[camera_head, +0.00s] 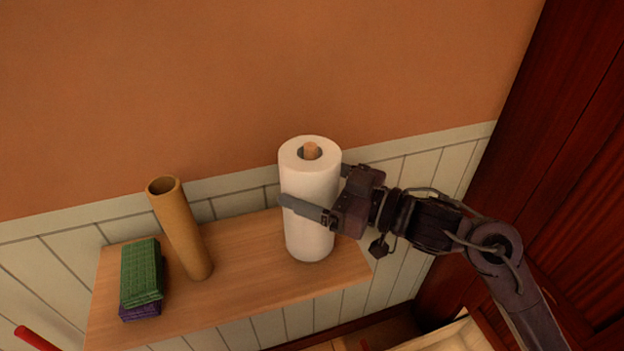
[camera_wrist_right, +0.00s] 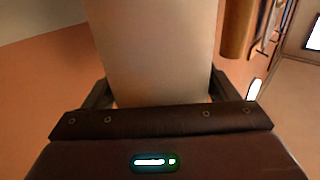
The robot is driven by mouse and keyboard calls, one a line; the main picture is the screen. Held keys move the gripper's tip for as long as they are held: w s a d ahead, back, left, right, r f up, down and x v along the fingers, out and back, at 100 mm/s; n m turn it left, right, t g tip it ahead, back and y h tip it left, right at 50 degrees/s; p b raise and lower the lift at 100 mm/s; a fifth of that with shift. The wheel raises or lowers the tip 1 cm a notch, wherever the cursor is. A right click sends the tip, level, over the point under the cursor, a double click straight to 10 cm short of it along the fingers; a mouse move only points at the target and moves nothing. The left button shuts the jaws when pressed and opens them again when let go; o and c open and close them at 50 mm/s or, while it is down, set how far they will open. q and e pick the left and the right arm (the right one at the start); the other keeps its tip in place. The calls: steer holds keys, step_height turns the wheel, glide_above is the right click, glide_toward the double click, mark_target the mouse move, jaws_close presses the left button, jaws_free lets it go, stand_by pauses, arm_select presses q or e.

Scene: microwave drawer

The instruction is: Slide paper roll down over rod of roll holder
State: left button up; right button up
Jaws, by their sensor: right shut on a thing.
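The white paper roll (camera_head: 312,225) stands upright over the right part of the wooden shelf. The tip of the wooden rod (camera_head: 311,151) shows inside the hole at the top of the roll, so the roll is around the rod. The holder's base is hidden, and I cannot tell whether the roll's bottom touches it. My right gripper (camera_head: 318,192) is shut on the roll at its upper half, one finger across the front. The roll (camera_wrist_right: 160,50) also fills the space between the fingers in the right wrist view. My left gripper is not in view.
The wooden shelf (camera_head: 245,270) holds a bare cardboard tube (camera_head: 182,230), leaning slightly in the picture, and a stack of green (camera_head: 142,270) and purple (camera_head: 140,312) cloths at the left. A wall stands close behind. A dark red wooden panel (camera_head: 530,150) is at the right.

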stand_by(0.4)
steer(key=o, duration=1)
